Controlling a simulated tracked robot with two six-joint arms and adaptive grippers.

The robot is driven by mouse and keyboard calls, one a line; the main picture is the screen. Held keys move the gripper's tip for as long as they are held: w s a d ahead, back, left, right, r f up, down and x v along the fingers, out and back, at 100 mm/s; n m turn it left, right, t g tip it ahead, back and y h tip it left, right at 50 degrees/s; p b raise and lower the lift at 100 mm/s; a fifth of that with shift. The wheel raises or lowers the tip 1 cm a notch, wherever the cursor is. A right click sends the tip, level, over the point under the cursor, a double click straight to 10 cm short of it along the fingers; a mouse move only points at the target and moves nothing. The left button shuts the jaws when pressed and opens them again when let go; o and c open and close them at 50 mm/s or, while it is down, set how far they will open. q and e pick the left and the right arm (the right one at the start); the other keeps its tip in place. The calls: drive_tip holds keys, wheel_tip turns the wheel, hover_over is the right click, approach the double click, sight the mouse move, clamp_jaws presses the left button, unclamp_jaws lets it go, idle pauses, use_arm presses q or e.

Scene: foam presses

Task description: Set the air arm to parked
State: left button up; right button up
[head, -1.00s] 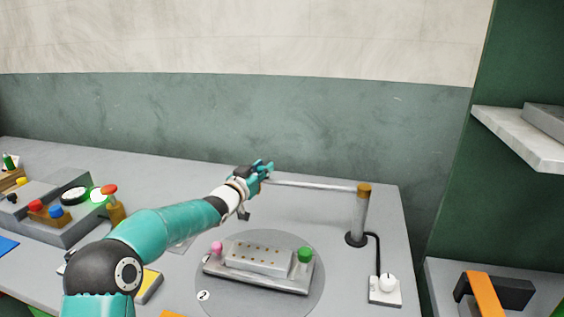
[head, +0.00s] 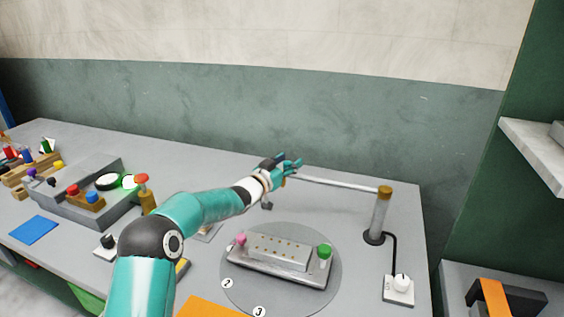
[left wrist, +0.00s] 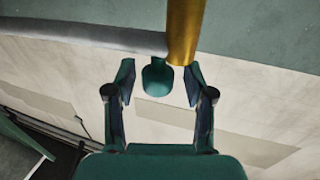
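The air arm (head: 340,183) is a thin silver tube running left from a grey post (head: 379,215) with a brass top, at the right of the bench. My left gripper (head: 288,164) is at the tube's left end; its hold is not clear there. In the left wrist view its two dark fingers (left wrist: 160,85) stand apart. A brass cylinder (left wrist: 186,30) reaches down from the top edge near the right fingertip, and a short green piece (left wrist: 157,76) shows between the fingers. I cannot tell whether anything touches. My right gripper is out of view.
A round grey plate (head: 235,292) carries a metal fixture (head: 280,252) with pink and green knobs below my left arm. A white knob box (head: 398,290) is wired to the post. A control box (head: 75,205) stands left. A shelf (head: 535,150) juts out at right.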

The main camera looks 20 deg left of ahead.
use_arm(q)
drive_tip(key=shift+s, duration=0.1)
drive_tip(key=shift+s+f, duration=0.1)
drive_tip(key=shift+s, duration=0.1)
drive_tip(key=s+a, duration=0.2)
drive_tip(key=s, duration=0.9)
drive_tip(key=shift+s+a, duration=0.15)
drive_tip(key=shift+s, duration=0.05)
